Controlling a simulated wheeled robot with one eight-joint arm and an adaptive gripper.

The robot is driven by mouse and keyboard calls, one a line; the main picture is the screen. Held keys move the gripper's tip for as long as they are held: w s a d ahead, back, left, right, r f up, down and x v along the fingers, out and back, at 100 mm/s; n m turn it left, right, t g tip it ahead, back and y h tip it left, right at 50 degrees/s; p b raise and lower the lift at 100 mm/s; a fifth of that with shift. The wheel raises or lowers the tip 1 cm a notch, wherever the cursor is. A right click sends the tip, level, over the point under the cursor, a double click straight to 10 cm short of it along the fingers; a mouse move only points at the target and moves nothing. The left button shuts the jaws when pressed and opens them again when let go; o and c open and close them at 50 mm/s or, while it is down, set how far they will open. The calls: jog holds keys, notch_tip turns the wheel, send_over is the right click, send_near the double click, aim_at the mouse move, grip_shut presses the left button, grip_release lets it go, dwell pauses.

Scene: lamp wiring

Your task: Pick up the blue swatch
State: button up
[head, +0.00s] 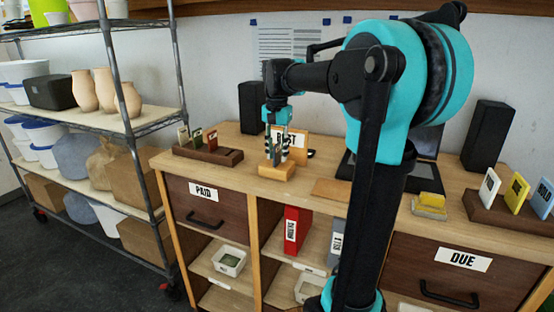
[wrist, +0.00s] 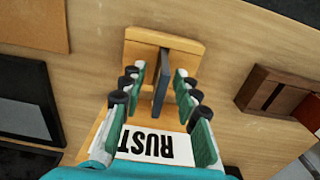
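My gripper (head: 274,155) points down over a small wooden stand (head: 278,172) on the desk. In the wrist view its fingers (wrist: 160,88) are apart, on either side of a thin dark slate-blue swatch (wrist: 162,78) that stands upright in the stand (wrist: 178,42). Gaps show between the swatch and both fingers. A light blue swatch (head: 542,198) stands in the right rack (head: 490,207), beside a yellow swatch (head: 516,193) and a white one (head: 489,188).
A dark rack (head: 225,158) with several swatches stands left of the stand; a rack edge (wrist: 262,92) shows in the wrist view. A yellow block (head: 430,202), a laptop (head: 425,150) and black speakers (head: 487,135) are on the desk. A flat board (head: 330,190) lies right of the stand.

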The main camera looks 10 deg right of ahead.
jog(key=shift+c, duration=0.2)
grip_shut()
jog(key=shift+r, duration=0.2)
